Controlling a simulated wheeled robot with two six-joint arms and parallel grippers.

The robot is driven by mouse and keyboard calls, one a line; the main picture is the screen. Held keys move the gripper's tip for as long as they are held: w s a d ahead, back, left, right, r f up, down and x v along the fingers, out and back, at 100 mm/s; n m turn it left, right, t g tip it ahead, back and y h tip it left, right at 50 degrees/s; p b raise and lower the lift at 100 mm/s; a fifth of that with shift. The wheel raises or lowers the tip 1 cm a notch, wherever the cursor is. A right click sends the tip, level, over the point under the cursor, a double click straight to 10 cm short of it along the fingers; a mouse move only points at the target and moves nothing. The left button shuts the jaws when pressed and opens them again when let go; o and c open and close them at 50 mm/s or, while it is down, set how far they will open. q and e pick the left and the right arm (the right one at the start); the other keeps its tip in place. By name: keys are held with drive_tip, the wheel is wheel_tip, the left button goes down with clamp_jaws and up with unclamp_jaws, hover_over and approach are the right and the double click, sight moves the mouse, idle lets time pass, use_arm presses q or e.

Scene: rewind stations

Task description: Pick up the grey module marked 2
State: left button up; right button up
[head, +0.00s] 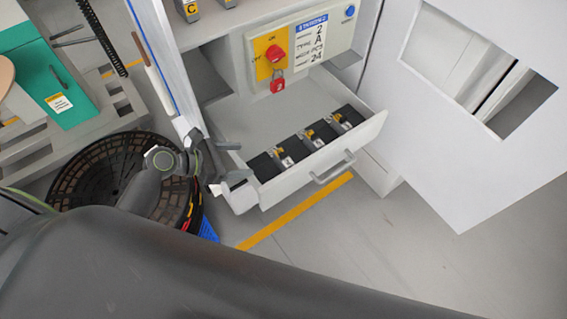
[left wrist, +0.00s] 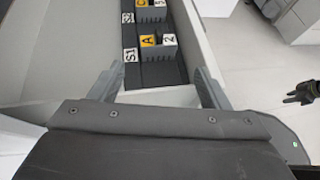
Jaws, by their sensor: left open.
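The grey module marked 2 (left wrist: 158,48) stands in the slot labelled S1 in the left wrist view, with a yellow A label beside its white 2. It appears to be the nearest module (head: 284,156) in the open drawer in the head view, where its number is too small to read. My left gripper (head: 220,165) is at the drawer's left end. In the left wrist view my left gripper (left wrist: 157,84) is open and empty, its fingers apart and short of the module. A dark claw shape (left wrist: 303,94) at the right edge is probably my right gripper; its opening is unclear.
The drawer (head: 334,172) has raised walls and more modules, one marked C and 5 (left wrist: 150,12). A red padlock (head: 277,86) hangs on the panel above. A white door (head: 430,120) stands open at right. A black round basket (head: 95,170) is at left.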

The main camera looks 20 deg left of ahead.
sight(279, 155)
use_arm(q)
drive_tip(key=x, duration=1)
drive_tip(key=shift+b, duration=0.35)
drive_tip(key=x, duration=0.5)
drive_tip(key=shift+w+d+r+b, duration=0.1)
drive_tip(key=shift+w+b, duration=0.1)
drive_tip(key=shift+b, duration=0.1)
drive_tip(key=c, duration=0.7)
